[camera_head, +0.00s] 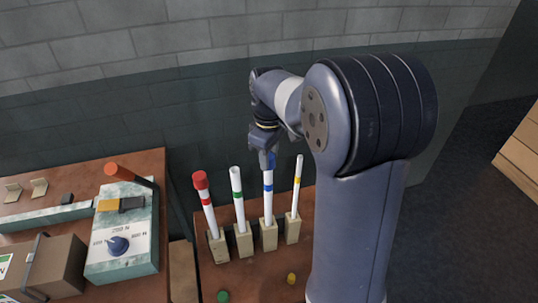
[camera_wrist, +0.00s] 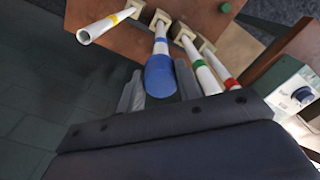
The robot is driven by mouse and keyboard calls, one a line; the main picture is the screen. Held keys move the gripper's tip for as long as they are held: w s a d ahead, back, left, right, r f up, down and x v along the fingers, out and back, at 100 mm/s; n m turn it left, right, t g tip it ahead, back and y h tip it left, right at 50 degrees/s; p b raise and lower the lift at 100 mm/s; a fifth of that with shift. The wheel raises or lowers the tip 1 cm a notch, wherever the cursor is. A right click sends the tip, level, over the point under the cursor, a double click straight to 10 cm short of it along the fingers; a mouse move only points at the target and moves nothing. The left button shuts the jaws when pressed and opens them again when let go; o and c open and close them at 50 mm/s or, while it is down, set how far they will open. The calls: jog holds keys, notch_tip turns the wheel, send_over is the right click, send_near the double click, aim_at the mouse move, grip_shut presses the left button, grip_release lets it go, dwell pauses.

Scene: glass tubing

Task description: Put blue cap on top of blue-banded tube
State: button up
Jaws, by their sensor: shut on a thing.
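The blue cap (camera_head: 270,160) is between the fingers of my gripper (camera_head: 264,148), which is shut on it. The blue-banded tube (camera_head: 268,190) stands upright in a tan holder, directly below the cap in the head view. In the wrist view the cap (camera_wrist: 160,76) lies between the two fingertips (camera_wrist: 160,86) and covers the end of the blue-banded tube (camera_wrist: 161,40). The cap and tube look in line. I cannot tell how far the cap is seated on the tube.
A red-banded tube with a red cap (camera_head: 200,180) and an open green-banded tube (camera_head: 237,190) stand left; an open yellow-banded tube (camera_head: 297,185) stands right. A green cap (camera_head: 223,296) and a yellow cap (camera_head: 291,278) lie in front. A control box (camera_head: 125,230) sits further left.

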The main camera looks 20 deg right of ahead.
jog(key=shift+f+b, duration=0.35)
jog(key=shift+f, duration=0.25)
dwell(0.3)
dwell(0.4)
jog(key=o, duration=1.6)
jog(key=shift+r, duration=0.1)
jog(key=shift+r+p, duration=3.5)
jog(key=shift+r, duration=0.45)
jog(key=shift+f, duration=0.1)
notch_tip(320, 180, down, 7)
jog(key=b, duration=0.6)
jog(key=shift+r, duration=0.2)
